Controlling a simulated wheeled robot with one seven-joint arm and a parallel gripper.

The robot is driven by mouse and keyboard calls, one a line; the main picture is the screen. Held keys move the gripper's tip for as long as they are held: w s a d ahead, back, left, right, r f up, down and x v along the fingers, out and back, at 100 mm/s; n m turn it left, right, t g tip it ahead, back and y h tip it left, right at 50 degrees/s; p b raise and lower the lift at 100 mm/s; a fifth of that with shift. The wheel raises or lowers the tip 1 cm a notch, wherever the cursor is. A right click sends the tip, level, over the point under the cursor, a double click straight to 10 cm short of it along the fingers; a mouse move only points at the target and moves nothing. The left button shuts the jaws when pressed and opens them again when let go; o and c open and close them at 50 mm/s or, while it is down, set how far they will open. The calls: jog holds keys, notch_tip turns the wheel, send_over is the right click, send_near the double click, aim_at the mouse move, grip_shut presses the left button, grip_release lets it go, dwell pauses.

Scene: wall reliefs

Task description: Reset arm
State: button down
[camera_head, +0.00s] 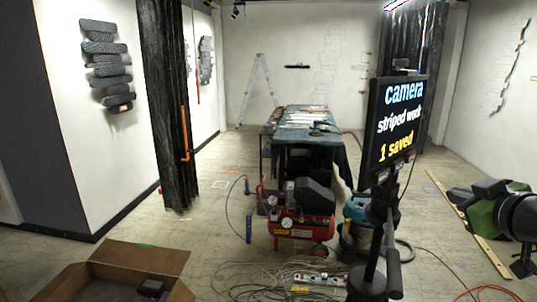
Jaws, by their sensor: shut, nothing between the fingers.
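My gripper is not visible in the head view, and I cannot make out my arm with certainty. A dark screen (398,118) on a black stand (376,235) stands upright right of the middle, close to me. The screen reads "camera", "striped work" and "1 saved". A relief of stacked dark, striped slabs (106,65) hangs on the white wall at the left, with a small red patch near its bottom.
A red compressor (300,228) stands mid-floor before a cloth-covered table (338,150). Loose cables (265,280) and an open cardboard box (135,262) lie in front. A green and black lamp-like object (485,212) is at right. Floor at centre left (150,225) is clear.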

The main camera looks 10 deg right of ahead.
jog(key=s+a+f+m+g+y, duration=0.1)
jog(key=a+f+g, duration=0.15)
jog(key=a, duration=0.45)
jog(key=s+a+f+g+y, duration=0.1)
jog(key=s+a+f, duration=0.1)
jog(key=a+f, duration=0.35)
jog(key=s+a+f+m+g, duration=0.1)
jog(key=a, duration=0.7)
jog(key=s+a+f+m+g, duration=0.1)
jog(key=s+a+f+g, duration=0.3)
jog(key=s+f, duration=0.6)
jog(key=s+a, duration=0.2)
jog(key=s, duration=0.2)
jog(key=shift+a+f+m, duration=0.15)
jog(key=shift+f+m, duration=0.15)
jog(key=shift+f, duration=0.1)
jog(key=shift+s, duration=0.1)
